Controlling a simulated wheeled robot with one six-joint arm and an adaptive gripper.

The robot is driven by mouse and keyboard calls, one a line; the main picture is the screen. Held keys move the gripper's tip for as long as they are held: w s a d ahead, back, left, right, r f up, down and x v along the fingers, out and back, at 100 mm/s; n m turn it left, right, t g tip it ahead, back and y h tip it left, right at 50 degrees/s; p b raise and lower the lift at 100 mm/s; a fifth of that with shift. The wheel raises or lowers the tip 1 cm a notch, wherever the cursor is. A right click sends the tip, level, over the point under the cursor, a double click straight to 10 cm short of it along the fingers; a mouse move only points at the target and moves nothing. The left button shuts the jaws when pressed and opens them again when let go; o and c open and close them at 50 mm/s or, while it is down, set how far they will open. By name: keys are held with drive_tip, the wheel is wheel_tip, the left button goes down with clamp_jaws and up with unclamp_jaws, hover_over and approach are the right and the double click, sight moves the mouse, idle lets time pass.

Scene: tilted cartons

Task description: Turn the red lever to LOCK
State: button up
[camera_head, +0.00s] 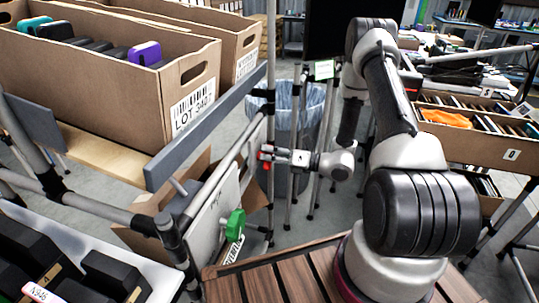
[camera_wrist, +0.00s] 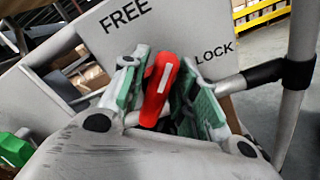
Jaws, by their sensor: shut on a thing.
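The red lever (camera_wrist: 157,95) with a white stripe stands between the two green-padded fingers of my gripper (camera_wrist: 161,72) in the wrist view. The fingers are shut on it from both sides. The lever points up between the word FREE (camera_wrist: 124,17) and the word LOCK (camera_wrist: 214,51), tilted slightly to the right. Both words are printed on a pale panel (camera_wrist: 178,28). In the head view my gripper (camera_head: 277,155) reaches left to the small red lever (camera_head: 266,154) beside the pipe frame. The lever's base is hidden in the wrist view.
A green lever (camera_head: 236,224) sits on the same frame, nearer my base. Grey pipes (camera_head: 215,180) run close to my gripper. A large carton (camera_head: 110,80) rests tilted on the rack at left. A lined bin (camera_head: 300,100) stands behind.

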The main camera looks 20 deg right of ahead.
drive_tip(key=m, duration=0.4)
drive_tip(key=shift+w+d+f+m, duration=0.1)
drive_tip(key=shift+w+f+m, duration=0.05)
drive_tip(key=shift+f+m, duration=0.3)
drive_tip(key=shift+m, duration=1.15)
drive_tip(key=shift+f+m, duration=0.1)
drive_tip(key=shift+m, duration=1.2)
drive_tip(key=o, duration=0.8)
drive_tip(key=shift+d, duration=0.1)
drive_tip(key=v, duration=1.2)
